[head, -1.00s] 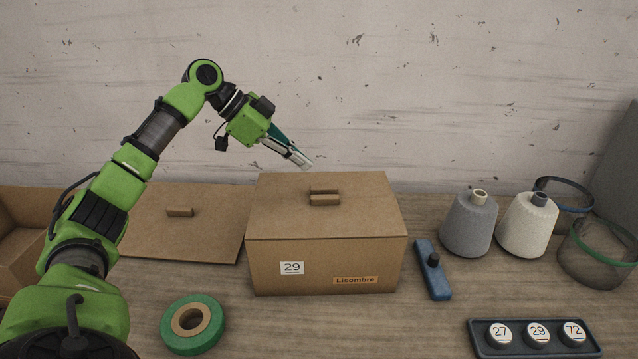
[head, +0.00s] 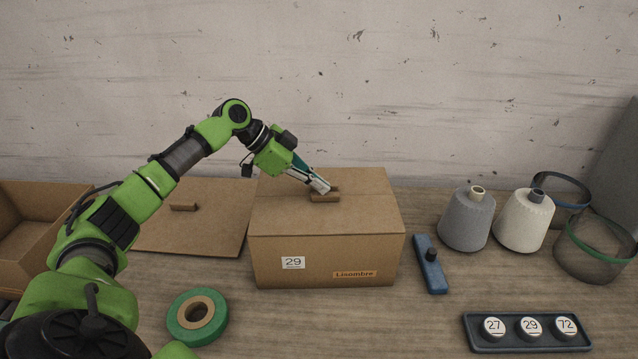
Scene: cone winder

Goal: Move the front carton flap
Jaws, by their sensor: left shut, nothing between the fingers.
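The brown carton (head: 340,255) stands in the middle of the table with its top closed. It bears a label "29" and an orange name label on its front. The front carton flap (head: 365,215) lies flat on top and has a small brown grip block (head: 325,197). A second block behind it is partly hidden by my left gripper. My left gripper (head: 325,188) is shut and empty, its fingertips at or just above the blocks. I cannot tell whether they touch. My right gripper is not in view.
A flat cardboard lid (head: 215,235) and an open box (head: 25,220) are at the left. Green tape (head: 197,318) lies in front. Right of the carton are a blue tool (head: 430,268), a grey cone (head: 467,220), a white cone (head: 525,222), mesh rings (head: 597,250) and a dark tray (head: 475,335).

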